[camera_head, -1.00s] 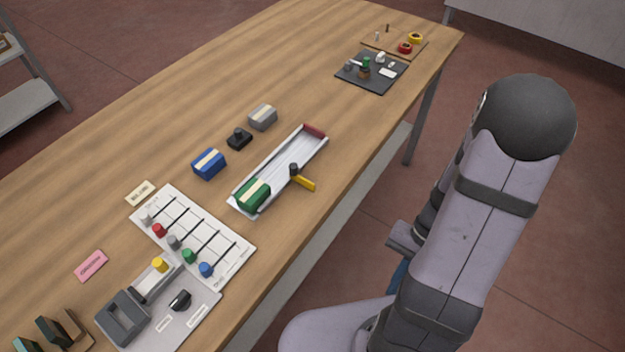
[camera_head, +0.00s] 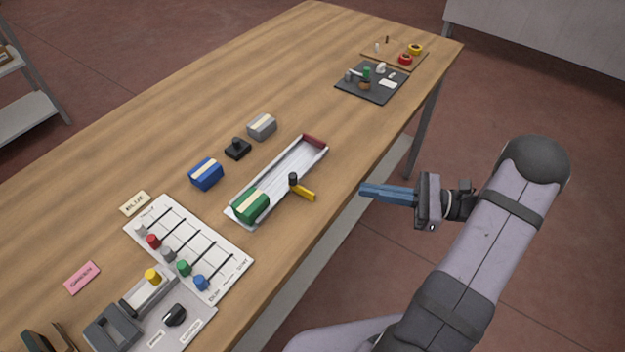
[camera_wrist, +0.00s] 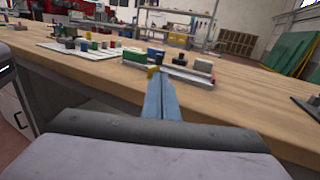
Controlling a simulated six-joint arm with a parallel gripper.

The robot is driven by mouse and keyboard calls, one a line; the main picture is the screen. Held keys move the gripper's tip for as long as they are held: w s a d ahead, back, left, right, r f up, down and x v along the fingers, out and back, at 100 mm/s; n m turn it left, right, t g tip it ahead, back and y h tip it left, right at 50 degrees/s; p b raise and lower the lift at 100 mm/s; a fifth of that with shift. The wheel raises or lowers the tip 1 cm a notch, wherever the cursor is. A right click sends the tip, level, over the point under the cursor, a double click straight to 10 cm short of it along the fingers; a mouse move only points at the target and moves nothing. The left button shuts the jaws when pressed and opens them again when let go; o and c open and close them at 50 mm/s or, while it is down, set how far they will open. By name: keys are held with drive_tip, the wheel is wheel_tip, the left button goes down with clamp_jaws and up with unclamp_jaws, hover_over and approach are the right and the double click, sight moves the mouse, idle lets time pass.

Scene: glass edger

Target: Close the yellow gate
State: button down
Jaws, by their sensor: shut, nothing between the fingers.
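The yellow gate (camera_head: 303,194) is a short yellow arm on a dark round post (camera_head: 293,180) at the near long side of the white channel tray (camera_head: 290,169). It points outward from the tray, toward the table's near edge. My gripper (camera_head: 364,191) has blue fingers, shut and empty. In the head view it is beyond the table edge, right of the gate and apart from it. In the wrist view the blue fingers (camera_wrist: 160,100) point toward the tray, and a bit of the yellow gate (camera_wrist: 153,72) shows just past their tips.
A green block (camera_head: 250,204) sits in the tray's lower end, with a dark red stop (camera_head: 315,142) at the upper end. Blue (camera_head: 206,174), black (camera_head: 238,149) and grey (camera_head: 262,126) blocks stand behind. A white peg board (camera_head: 200,240) lies left. The table right of the tray is clear.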

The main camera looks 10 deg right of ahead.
sight(301, 187)
drive_tip(key=p+x, duration=0.3)
drive_tip(key=x, duration=1)
drive_tip(key=shift+a+p, duration=0.35)
drive_tip(key=shift+w+a+f, duration=0.1)
drive_tip(key=shift+w, duration=0.05)
drive_tip(key=shift+a, duration=0.1)
drive_tip(key=w+a+b, duration=0.1)
drive_tip(key=w+a, duration=0.4)
drive_tip(key=shift+f, duration=0.1)
drive_tip(key=shift+w+a+r, duration=0.1)
drive_tip(key=shift+w+r, duration=0.1)
drive_tip(key=shift+r, duration=0.05)
